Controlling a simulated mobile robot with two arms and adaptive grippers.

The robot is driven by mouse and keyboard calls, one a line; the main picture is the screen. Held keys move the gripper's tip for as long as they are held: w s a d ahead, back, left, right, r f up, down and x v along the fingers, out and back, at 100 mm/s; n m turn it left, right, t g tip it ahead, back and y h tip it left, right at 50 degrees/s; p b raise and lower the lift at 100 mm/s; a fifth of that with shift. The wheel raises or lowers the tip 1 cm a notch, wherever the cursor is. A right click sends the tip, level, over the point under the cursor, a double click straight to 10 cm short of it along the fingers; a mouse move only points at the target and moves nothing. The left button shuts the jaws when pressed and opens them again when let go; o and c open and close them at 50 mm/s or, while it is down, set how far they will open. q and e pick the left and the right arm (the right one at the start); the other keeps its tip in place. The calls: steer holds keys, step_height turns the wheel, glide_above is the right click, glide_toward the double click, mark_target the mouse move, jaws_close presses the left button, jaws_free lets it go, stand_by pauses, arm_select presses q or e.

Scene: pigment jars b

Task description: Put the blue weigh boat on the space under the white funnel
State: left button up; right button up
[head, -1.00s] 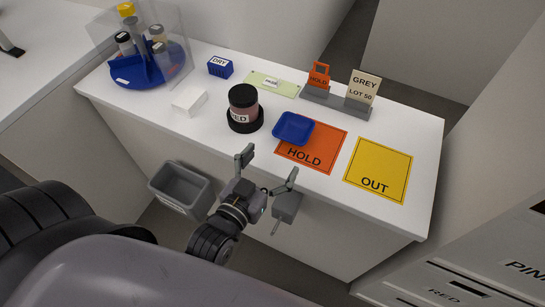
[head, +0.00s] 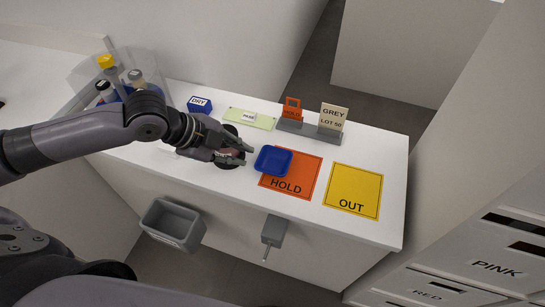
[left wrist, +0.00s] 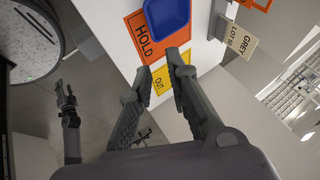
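The blue weigh boat (head: 273,161) is a shallow square dish lying over the upper left corner of the orange HOLD mat (head: 305,178). It also shows at the top of the left wrist view (left wrist: 167,14), beyond the fingertips. My left gripper (head: 247,155) is just left of the boat, empty, its fingers partly apart; whether it touches the boat I cannot tell. The fingers also show in the left wrist view (left wrist: 160,66). A dark gripper (left wrist: 67,100) at the left of that view looks like my right one; its opening is unclear. I see no white funnel.
The RED jar (head: 229,159) is mostly hidden by my left gripper. The yellow OUT mat (head: 354,190) is bare. Upright signs (head: 333,117), a green pad (head: 250,118), a blue DRY block (head: 200,104) and a clear-sided jar rack (head: 118,80) stand along the back.

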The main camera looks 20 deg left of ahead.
arm_select(q)
steer(key=shift+g+y, duration=0.3)
steer(key=shift+y, duration=0.2)
steer(key=a, duration=0.1)
steer(key=a+r, duration=0.1)
steer(key=a, duration=0.1)
steer(key=shift+s+a+r, duration=0.2)
steer(key=shift+s+a, duration=0.15)
steer(key=shift+s, duration=0.05)
steer(key=shift+c, duration=0.2)
steer(key=p, duration=0.2)
glide_above(264, 170)
steer(key=s+a, duration=0.2)
steer(key=a, duration=0.1)
step_height(264, 170, down, 10)
steer(key=shift+s, duration=0.15)
steer(key=shift+w+d+f+p, duration=0.2)
steer(key=shift+d+f+p, duration=0.1)
steer(key=shift+d+f, duration=0.1)
steer(key=p+x, duration=0.1)
steer(key=x, duration=0.2)
steer(key=shift+d+f, duration=0.2)
steer(key=shift+d, duration=0.05)
steer(key=shift+w+d+f, duration=0.1)
steer(key=shift+w+f, duration=0.1)
steer(key=shift+f, duration=0.15)
jaws_close()
